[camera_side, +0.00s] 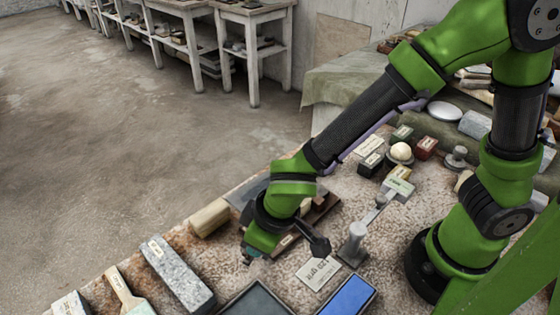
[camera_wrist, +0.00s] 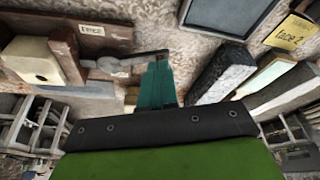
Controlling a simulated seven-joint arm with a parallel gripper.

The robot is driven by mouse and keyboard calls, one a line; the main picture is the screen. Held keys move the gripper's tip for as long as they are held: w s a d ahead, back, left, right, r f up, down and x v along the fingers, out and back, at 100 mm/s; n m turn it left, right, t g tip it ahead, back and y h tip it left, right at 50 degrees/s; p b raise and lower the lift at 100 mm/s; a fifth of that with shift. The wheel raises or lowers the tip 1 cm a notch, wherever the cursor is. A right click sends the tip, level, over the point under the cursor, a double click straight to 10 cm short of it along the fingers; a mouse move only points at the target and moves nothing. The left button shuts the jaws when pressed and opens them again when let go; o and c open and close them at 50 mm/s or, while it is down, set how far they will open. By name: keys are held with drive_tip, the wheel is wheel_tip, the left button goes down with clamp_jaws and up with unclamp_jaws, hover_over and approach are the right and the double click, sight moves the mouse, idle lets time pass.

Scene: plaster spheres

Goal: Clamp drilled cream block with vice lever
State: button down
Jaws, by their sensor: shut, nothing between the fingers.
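The drilled cream block (camera_wrist: 32,60) shows at the left of the wrist view, with a small dark mark on its face. It lies against a dark brown wooden jaw (camera_wrist: 68,52) of the vice. The grey vice lever (camera_wrist: 128,62) runs right from the vice, and its tip ends close to my teal fingertips. My gripper (camera_wrist: 157,72) is shut and empty beside the lever tip; I cannot tell whether they touch. In the side view my gripper (camera_side: 252,256) is low over the bench, and the brown vice (camera_side: 318,212) is partly hidden behind my wrist. The cream block cannot be made out there.
A dark tray (camera_side: 255,301), a blue block (camera_side: 348,296) and a label card (camera_side: 318,272) lie in front. Several small boxes and a pale ball (camera_side: 401,151) stand behind.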

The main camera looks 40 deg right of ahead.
drive_tip(key=shift+w+a+m, duration=0.15)
drive_tip(key=shift+w+m, duration=0.1)
drive_tip(key=shift+m, duration=0.05)
drive_tip(key=shift+w+a+f, duration=0.1)
drive_tip(key=shift+w+a, duration=0.25)
drive_tip(key=shift+w, duration=0.35)
drive_tip(key=shift+s, duration=0.4)
drive_tip(key=s+v, duration=0.2)
drive_tip(key=v, duration=0.9)
drive_tip(key=shift+s, duration=0.35)
drive_tip(key=shift+d, duration=0.15)
